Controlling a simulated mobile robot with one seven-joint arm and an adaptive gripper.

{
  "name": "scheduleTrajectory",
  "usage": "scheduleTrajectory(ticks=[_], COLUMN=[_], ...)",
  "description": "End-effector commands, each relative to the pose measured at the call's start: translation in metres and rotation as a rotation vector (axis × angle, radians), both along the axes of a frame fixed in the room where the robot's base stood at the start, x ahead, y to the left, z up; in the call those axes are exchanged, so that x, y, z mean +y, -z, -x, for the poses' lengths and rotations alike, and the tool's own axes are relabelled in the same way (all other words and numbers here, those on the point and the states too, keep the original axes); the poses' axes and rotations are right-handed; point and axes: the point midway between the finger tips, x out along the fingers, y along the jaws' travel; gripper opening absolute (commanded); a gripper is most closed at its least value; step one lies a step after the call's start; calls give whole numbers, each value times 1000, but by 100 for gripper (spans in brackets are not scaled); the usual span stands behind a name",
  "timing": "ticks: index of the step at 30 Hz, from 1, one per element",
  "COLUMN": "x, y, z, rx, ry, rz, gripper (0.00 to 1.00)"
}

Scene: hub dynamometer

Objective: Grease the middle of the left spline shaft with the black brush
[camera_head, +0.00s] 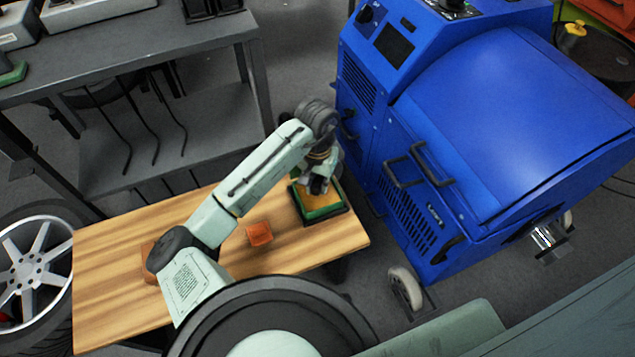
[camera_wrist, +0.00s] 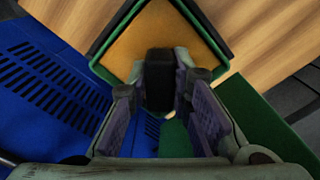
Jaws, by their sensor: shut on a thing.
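My gripper (camera_head: 318,184) is over the right end of the wooden bench, pointing down at a green and black tray (camera_head: 324,213) with an orange-yellow inside. In the wrist view my gripper (camera_wrist: 160,100) is shut on a black block-like piece, which I take for the black brush (camera_wrist: 158,78). Its far end overlaps the orange-yellow surface of the tray (camera_wrist: 222,47); I cannot tell whether it touches. A bright metal shaft end (camera_head: 547,238) sticks out low on the blue machine; I cannot tell whether it is the left spline shaft. The brush's bristles are hidden.
The wooden bench (camera_head: 110,285) carries a small orange block (camera_head: 259,234). The blue machine (camera_head: 500,110) stands close right of the bench, with handles and a caster (camera_head: 405,288). A grey shelf table (camera_head: 120,50) stands behind. A wheel (camera_head: 35,265) is at left.

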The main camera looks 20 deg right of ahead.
Motion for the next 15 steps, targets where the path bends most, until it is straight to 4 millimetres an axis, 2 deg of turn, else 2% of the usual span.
scheduleTrajectory(ticks=[8,15], x=[0,0], y=[-2,-23], z=[1,0], rx=[3,1], ry=[0,0], rz=[-1,-1], gripper=[0,0])
